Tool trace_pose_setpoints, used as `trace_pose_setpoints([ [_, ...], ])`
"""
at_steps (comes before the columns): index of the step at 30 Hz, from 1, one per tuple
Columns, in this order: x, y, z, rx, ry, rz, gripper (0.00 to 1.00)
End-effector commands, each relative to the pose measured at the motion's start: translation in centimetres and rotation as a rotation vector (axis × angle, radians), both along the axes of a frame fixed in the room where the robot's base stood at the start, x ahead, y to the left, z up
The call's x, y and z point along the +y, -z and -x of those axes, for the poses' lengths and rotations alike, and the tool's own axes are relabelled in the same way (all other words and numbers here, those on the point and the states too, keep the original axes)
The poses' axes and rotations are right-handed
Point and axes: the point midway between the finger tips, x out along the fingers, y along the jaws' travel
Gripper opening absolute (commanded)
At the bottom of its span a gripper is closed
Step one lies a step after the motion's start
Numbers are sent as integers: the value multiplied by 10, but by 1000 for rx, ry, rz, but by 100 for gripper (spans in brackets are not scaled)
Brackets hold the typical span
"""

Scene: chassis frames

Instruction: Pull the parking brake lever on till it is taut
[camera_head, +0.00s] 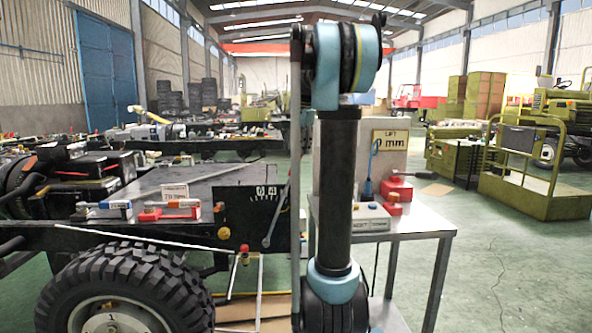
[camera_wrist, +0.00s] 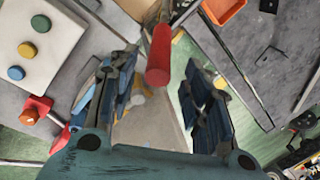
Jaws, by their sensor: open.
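In the wrist view, a red cylindrical grip (camera_wrist: 159,58), which looks like the end of the brake lever, points towards the camera between and a little beyond my fingers. My gripper (camera_wrist: 160,98) is open, with a blue-black finger on each side and a clear gap between them. I see no contact with the red grip. In the head view, a slanting grey lever-like bar (camera_head: 277,213) stands beside a dark panel (camera_head: 245,214) with white marks on the chassis side. I cannot tell if it is the same lever. My gripper is not visible in the head view.
A metal table (camera_head: 425,226) carries a sign, a red box (camera_head: 397,187) and other items, right of my arm. The chassis wheel (camera_head: 125,290) is at the front left. In the wrist view, a pale button panel (camera_wrist: 40,75) lies left and an orange tray (camera_wrist: 222,9) upper right.

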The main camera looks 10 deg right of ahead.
Motion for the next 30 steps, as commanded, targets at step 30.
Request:
trace_pose_setpoints([
  [30, 8, 90, -15, 0, -1, 0, 38],
])
